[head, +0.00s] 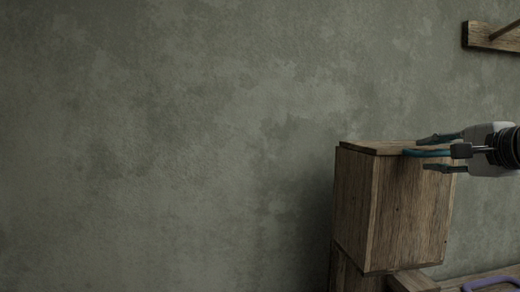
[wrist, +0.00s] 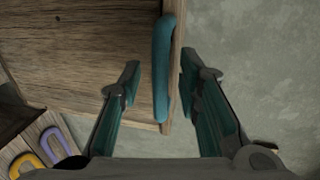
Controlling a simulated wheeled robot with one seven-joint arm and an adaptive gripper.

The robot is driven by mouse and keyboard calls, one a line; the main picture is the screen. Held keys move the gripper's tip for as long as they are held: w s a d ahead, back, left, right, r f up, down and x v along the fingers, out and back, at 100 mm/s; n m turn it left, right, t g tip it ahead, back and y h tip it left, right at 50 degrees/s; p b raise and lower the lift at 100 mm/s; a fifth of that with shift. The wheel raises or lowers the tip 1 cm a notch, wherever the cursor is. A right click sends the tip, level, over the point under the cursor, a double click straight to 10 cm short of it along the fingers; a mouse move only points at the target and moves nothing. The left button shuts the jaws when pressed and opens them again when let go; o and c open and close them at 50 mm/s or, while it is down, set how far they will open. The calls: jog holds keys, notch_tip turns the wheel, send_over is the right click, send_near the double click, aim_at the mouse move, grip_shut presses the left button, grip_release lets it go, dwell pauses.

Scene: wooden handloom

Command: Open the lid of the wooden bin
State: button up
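The wooden bin (head: 400,215) stands against the wall at the right of the head view. Its plank lid (head: 375,146) lies flat on top and looks closed. A teal handle (head: 425,153) sits at the lid's right side; in the wrist view the handle (wrist: 162,70) runs along the edge of a wooden panel (wrist: 85,55). My gripper (head: 428,154) reaches in from the right at lid height. In the wrist view my gripper (wrist: 160,64) is open, with the handle between its fingers and gaps visible on both sides. Contact with the handle does not show.
A wooden wall bracket (head: 490,37) is at the upper right. A purple loop (head: 490,284) lies below right of the bin; yellow (wrist: 22,163) and purple (wrist: 55,144) loops lie at lower left in the wrist view. Left of the bin shows bare wall.

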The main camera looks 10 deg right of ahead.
jog(key=shift+w, duration=0.25)
grip_shut()
jog(key=shift+r, duration=0.15)
